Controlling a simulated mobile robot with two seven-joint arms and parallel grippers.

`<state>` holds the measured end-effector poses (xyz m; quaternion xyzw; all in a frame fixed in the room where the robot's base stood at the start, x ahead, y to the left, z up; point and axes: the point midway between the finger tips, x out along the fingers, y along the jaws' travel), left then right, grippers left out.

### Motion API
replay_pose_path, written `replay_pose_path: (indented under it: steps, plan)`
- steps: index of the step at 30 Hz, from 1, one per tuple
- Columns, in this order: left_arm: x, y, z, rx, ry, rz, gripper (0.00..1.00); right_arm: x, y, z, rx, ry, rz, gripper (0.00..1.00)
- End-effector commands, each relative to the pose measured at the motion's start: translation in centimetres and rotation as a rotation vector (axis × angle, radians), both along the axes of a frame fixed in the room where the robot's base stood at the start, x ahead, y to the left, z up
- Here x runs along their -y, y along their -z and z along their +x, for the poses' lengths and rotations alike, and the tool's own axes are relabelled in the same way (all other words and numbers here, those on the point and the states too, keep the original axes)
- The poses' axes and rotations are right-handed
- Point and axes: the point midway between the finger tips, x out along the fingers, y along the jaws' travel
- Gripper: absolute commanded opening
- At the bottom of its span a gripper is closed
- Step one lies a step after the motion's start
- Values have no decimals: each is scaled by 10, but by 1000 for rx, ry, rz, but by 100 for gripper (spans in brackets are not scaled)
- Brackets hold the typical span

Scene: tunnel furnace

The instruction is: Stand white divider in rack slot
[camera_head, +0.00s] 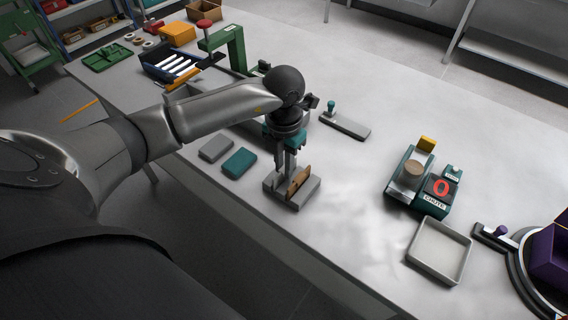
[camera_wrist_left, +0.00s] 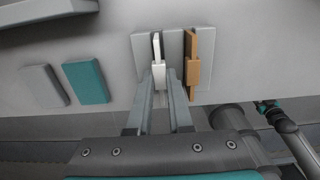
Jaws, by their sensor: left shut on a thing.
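The grey rack (camera_head: 280,191) stands on the table's near edge and also shows in the wrist view (camera_wrist_left: 175,43). A brown divider (camera_head: 299,181) stands upright in it, right of my left gripper; it also shows in the wrist view (camera_wrist_left: 193,62). My left gripper (camera_head: 284,174) points down over the rack. Its fingertips (camera_wrist_left: 160,78) are shut on the white divider (camera_wrist_left: 156,48), which lines up beside the brown one. I cannot tell whether its lower edge is inside a slot. In the head view the divider is mostly hidden. Part of my right arm (camera_wrist_left: 287,127) shows in the wrist view; its gripper is unclear.
A grey block (camera_head: 216,149) and a teal block (camera_head: 239,163) lie left of the rack. A grey plate with a teal knob (camera_head: 345,125) lies behind. A teal fixture (camera_head: 402,172) and an empty tray (camera_head: 420,262) stand to the right. The table between is clear.

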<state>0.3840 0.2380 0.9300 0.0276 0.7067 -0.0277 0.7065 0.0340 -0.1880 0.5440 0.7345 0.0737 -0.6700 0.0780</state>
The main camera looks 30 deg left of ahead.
Motion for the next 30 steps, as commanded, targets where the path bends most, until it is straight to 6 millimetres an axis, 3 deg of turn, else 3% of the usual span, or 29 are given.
replay_pose_path:
  steps: [6, 7, 15, 21, 26, 30]
  plan:
    - [0, 0, 0, 0, 0, 0, 0, 0, 0, 0, 0, 0, 0, 50]
    - [0, 0, 0, 0, 0, 0, 21, 0, 0, 0, 0, 1, 0, 50]
    - [0, 0, 0, 0, 0, 0, 52, 0, 0, 0, 0, 1, 0, 50]
    - [0, 0, 0, 0, 0, 0, 54, 0, 0, 0, 0, 1, 0, 50]
    - [0, 0, 0, 0, 0, 0, 72, 0, 0, 0, 0, 1, 0, 50]
    - [0, 0, 0, 0, 0, 0, 73, 0, 0, 0, 0, 0, 0, 50]
